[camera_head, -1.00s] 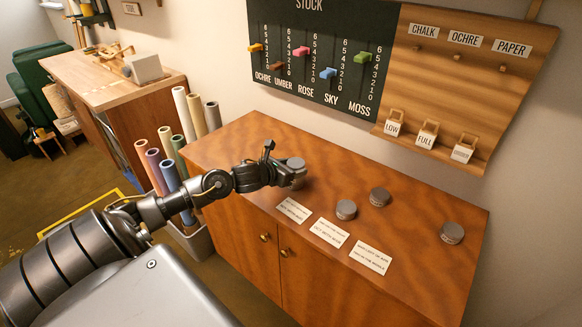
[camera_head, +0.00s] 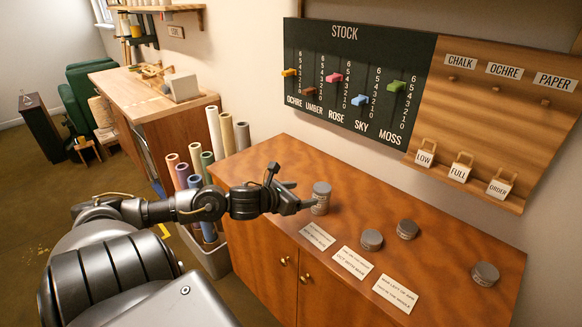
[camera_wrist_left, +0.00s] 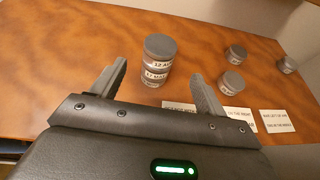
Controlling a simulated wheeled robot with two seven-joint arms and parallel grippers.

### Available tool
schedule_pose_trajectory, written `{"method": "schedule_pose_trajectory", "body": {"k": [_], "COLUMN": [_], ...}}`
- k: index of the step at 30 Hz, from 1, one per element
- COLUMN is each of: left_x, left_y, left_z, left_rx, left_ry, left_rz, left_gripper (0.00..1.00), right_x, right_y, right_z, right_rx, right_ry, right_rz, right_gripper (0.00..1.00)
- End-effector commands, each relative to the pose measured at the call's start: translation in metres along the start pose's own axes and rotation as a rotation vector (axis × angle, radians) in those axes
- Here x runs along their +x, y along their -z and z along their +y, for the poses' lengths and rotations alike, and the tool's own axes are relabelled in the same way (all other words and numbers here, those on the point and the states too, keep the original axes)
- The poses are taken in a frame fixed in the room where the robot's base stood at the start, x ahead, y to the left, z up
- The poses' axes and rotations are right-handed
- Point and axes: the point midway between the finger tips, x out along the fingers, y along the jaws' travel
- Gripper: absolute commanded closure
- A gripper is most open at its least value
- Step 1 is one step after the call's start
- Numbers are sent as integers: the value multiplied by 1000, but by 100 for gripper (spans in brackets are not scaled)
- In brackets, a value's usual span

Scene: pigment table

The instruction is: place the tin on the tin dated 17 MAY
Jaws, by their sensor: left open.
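Two grey tins stand stacked at the far left of the wooden cabinet top. The upper tin (camera_wrist_left: 160,48) has a label that starts "12 A"; the lower tin (camera_wrist_left: 155,74) has a label that seems to read "17 MAY". The stack looks upright and aligned, and the upper tin also shows in the head view (camera_head: 321,190). My left gripper (camera_head: 300,194) is open just left of the stack. In the left wrist view its fingers lie either side of the stack's base, apart from it. My right gripper is not in view.
Three more tins stand to the right: one near the cards (camera_head: 371,239), one behind it (camera_head: 407,229) and one at the far right (camera_head: 485,273). White cards (camera_head: 352,262) lie along the front edge. Rolled tubes (camera_head: 193,181) stand left of the cabinet (camera_head: 455,235).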

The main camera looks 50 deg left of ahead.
Motion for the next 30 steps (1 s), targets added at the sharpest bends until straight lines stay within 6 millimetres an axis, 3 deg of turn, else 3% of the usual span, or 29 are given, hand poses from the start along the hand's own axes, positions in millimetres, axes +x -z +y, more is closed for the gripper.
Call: {"method": "schedule_pose_trajectory", "body": {"k": [10,30], "left_x": [-29,-33], "left_y": [1,0], "left_z": [0,0], "left_rx": [0,-1], "left_ry": [-1,0], "left_rz": [1,0], "left_gripper": [26,26], "right_x": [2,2], "right_y": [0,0], "right_z": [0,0], "right_rx": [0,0], "right_ry": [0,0], "right_rz": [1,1], "right_gripper": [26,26]}}
